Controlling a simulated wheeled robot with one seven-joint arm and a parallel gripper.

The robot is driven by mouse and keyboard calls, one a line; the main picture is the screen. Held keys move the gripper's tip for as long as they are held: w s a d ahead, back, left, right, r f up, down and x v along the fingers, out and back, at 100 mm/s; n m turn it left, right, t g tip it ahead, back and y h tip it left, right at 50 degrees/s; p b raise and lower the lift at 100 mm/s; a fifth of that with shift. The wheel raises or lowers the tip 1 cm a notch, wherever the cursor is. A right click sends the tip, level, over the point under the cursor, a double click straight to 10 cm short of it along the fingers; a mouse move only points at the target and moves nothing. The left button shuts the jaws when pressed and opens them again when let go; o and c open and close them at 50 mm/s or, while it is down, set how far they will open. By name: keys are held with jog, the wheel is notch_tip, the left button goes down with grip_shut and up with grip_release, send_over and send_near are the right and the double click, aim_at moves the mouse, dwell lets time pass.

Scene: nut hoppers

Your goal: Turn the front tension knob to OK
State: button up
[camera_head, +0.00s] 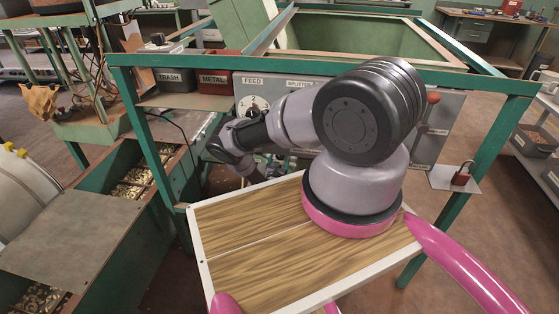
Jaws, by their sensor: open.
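A grey control panel (448,125) stands behind my arm on a green frame. At its left a round white dial (250,103) sits under the FEED label, with my arm's dark wrist just below and partly over it. My arm covers much of the panel's middle, beside the SPLITTER label. I cannot make out a knob marked as front tension or an OK mark. My gripper (268,168) is small and dark, low in front of the panel's left part, and mostly hidden by my arm. It is open, and nothing shows held in it.
TRASH (175,79) and METAL (214,80) bins stand left of the panel. A red-knobbed lever (433,98) is at its right. A red padlock (461,175) lies on a small shelf. Green frame posts (152,145) flank the panel. Nut-filled hoppers (135,180) lie left.

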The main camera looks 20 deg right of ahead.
grip_shut()
jog(key=shift+m, duration=3)
jog(key=shift+f, duration=0.1)
grip_release()
